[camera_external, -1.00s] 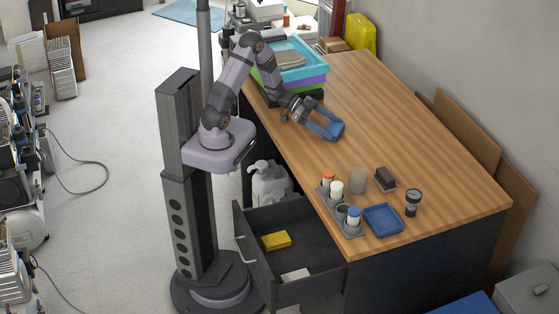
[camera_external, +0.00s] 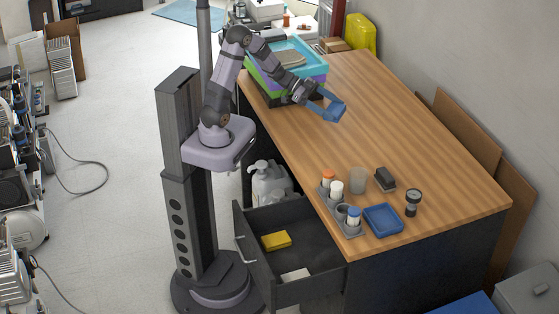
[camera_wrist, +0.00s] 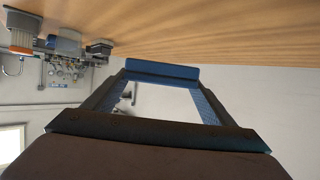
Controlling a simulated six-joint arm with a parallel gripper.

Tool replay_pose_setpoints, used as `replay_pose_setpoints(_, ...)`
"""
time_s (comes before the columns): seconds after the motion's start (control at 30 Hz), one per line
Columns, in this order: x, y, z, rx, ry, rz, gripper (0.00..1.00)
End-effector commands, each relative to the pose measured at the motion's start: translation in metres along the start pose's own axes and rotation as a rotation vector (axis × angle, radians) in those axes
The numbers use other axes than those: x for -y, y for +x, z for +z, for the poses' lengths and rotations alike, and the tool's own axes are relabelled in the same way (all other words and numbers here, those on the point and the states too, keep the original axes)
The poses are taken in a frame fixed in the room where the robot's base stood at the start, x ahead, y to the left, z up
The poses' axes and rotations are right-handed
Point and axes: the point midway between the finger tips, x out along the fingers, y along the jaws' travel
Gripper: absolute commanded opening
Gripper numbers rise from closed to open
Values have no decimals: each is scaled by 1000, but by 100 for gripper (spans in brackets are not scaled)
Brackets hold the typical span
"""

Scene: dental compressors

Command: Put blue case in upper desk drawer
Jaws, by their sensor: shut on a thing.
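The blue case (camera_external: 333,111) is in my gripper (camera_external: 322,103), held above the far part of the wooden desk. My gripper is shut on it. In the wrist view the blue case (camera_wrist: 162,70) shows as a narrow blue slab between the fingertips of my gripper (camera_wrist: 160,82). The upper desk drawer (camera_external: 310,262) is pulled out at the desk's near left end. It holds a yellow item (camera_external: 276,240) and a white item (camera_external: 296,275). Part of the case is hidden by the fingers.
On the desk (camera_external: 410,140) stand a gray rack with bottles (camera_external: 343,212), a blue tray (camera_external: 383,219), a cup (camera_external: 358,179), a dark block (camera_external: 384,179) and a gauge (camera_external: 413,201). Stacked colored trays (camera_external: 292,65) are beside my arm. The desk's middle is clear.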

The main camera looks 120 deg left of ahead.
Motion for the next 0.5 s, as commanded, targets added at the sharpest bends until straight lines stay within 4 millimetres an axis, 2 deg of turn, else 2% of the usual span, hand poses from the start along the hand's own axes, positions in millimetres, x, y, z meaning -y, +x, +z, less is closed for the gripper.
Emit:
replay_pose_setpoints(0.33,0,-6,-15,0,0,0,51)
replay_pose_setpoints(0.5,0,-13,-31,0,0,0,51)
